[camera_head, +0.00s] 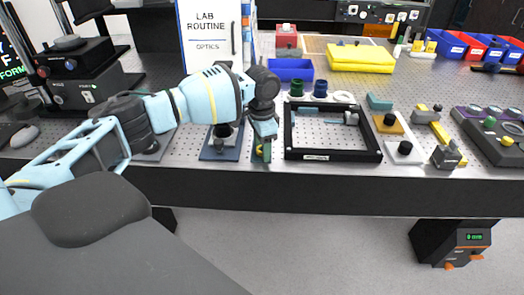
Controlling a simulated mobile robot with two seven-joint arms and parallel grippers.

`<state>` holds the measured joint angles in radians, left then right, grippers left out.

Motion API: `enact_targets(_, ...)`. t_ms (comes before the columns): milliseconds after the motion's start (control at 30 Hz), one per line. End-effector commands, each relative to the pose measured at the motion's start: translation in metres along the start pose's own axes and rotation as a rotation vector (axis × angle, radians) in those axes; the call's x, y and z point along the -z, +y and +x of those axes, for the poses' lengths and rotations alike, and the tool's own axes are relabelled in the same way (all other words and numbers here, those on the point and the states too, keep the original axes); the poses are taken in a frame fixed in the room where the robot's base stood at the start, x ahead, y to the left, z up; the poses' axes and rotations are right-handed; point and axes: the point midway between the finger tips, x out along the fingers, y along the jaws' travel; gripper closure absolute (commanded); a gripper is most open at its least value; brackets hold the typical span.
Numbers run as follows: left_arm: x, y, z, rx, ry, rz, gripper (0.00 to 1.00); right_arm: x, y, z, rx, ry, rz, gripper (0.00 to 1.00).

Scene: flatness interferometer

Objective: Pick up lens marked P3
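My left arm comes in from the left, and its gripper (264,149) points down at the front edge of the bench, just left of a black frame. A small green and yellow item shows at its fingertips; whether it is held, and whether the fingers are open or shut, I cannot tell. I cannot read a P3 mark on anything, so I cannot pick out that lens. A dark tray (484,136) at the far right holds several small round parts, too small to identify. My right gripper is not in view.
The black frame (334,157) lies right of my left gripper. Small mounts stand right of it, including a white block (396,158) with a black knob.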

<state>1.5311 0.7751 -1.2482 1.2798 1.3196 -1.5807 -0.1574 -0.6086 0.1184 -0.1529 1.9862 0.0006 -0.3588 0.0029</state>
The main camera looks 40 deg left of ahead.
Motion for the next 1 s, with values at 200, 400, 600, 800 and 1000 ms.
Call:
enact_targets(200, 0.000, 0.000, 0.000, 0.000, 0.000, 0.000, 0.74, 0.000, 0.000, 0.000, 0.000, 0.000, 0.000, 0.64)
enact_targets(400, 0.000, 0.000, -0.001, 0.000, 0.001, 0.000, 0.92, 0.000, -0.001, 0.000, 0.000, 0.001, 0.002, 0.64)
enact_targets(600, 0.000, 0.000, -0.002, 0.000, 0.001, 0.000, 0.92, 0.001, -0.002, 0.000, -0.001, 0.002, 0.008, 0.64)
enact_targets(800, 0.001, 0.000, -0.013, 0.000, 0.003, 0.000, 0.92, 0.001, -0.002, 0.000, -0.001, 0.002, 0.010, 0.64)
enact_targets(1000, 0.001, 0.007, -0.038, 0.000, 0.002, 0.004, 0.92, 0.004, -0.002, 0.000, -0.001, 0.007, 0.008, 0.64)
